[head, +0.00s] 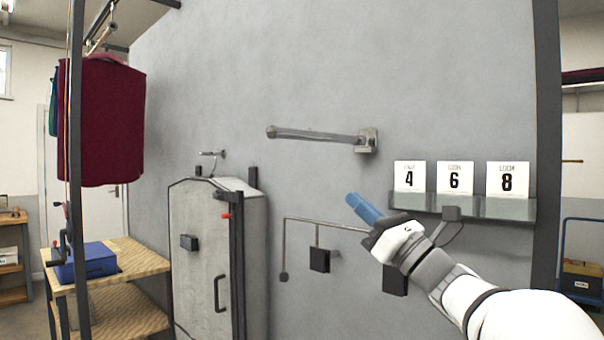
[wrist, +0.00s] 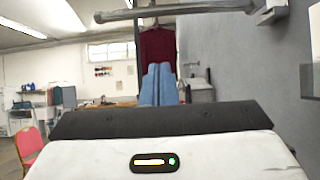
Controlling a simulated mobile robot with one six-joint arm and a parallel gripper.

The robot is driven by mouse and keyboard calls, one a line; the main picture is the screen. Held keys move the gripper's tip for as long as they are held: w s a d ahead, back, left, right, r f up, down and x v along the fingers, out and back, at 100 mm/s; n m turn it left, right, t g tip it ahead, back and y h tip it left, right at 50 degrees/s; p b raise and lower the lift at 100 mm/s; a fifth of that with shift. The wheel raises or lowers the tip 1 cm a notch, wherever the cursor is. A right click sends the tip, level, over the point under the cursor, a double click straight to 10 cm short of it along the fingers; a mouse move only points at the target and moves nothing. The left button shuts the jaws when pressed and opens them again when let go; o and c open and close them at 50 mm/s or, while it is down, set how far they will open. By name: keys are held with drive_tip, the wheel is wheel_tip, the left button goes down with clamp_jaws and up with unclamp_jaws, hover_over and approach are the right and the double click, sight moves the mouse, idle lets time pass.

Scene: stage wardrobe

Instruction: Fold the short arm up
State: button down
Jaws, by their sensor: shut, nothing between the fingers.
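A grey metal arm (head: 315,134) sticks out level from a bracket (head: 367,141) on the grey wall and ends in a rounded knob at left. In the wrist view this arm (wrist: 190,10) crosses the top, above my fingers. A smaller metal arm (head: 212,153) sits further left, above the grey cabinet. I cannot tell for certain which is the short arm. My gripper (head: 352,198), with blue fingers, is shut and empty, below the larger arm and apart from it. The fingers (wrist: 158,68) stand together in the wrist view.
A shelf (head: 480,208) with number cards is right of my gripper. A thin bent rail (head: 315,221) with dark blocks is on the wall below. The grey cabinet (head: 255,230) stands left. A maroon garment (head: 100,120) hangs far left, above a table with a blue box (head: 88,262).

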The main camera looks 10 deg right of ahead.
sight(323, 135)
drive_tip(key=s+r+p+x, duration=0.1)
drive_tip(key=r+p+x, duration=0.1)
drive_tip(key=x, duration=1)
drive_tip(key=shift+d+r, duration=0.2)
drive_tip(key=shift+d, duration=0.15)
